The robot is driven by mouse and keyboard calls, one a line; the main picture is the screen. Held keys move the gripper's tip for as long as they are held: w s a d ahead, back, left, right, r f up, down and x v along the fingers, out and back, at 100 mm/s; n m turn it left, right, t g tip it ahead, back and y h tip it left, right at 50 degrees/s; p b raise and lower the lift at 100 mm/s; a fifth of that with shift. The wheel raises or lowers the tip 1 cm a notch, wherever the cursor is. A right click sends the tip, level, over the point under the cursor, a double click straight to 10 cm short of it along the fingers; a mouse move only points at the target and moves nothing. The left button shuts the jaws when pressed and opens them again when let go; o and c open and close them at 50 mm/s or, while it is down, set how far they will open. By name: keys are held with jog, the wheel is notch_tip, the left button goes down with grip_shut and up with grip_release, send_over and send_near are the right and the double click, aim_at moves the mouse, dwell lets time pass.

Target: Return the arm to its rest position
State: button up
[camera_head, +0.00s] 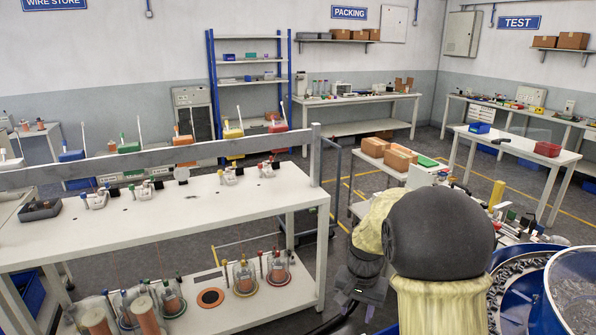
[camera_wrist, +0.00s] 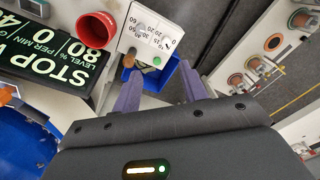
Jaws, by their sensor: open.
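My arm, with a dark rounded joint and pale yellow links, fills the lower right middle of the head view. My gripper (camera_head: 360,288) hangs low to the left of that joint, to the right of the long white bench (camera_head: 130,235). In the wrist view the two purple fingers of my gripper (camera_wrist: 160,80) stand apart with nothing between them. Beyond the fingertips are a white dial box (camera_wrist: 148,30) with a green button and a blue box (camera_wrist: 165,68). I see no contact with them.
A blue-rimmed bowl (camera_head: 551,290) with dark parts is at the lower right. Cardboard boxes (camera_head: 398,158) lie on a low table behind my arm. Floor shows between the benches.

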jog(key=s+n+t, duration=0.2)
jog(key=s+n, duration=0.3)
jog(key=s, duration=1.1)
jog(key=shift+s+r, duration=0.2)
jog(key=shift+r, duration=0.15)
jog(key=shift+w, duration=0.1)
jog(key=shift+d, duration=0.1)
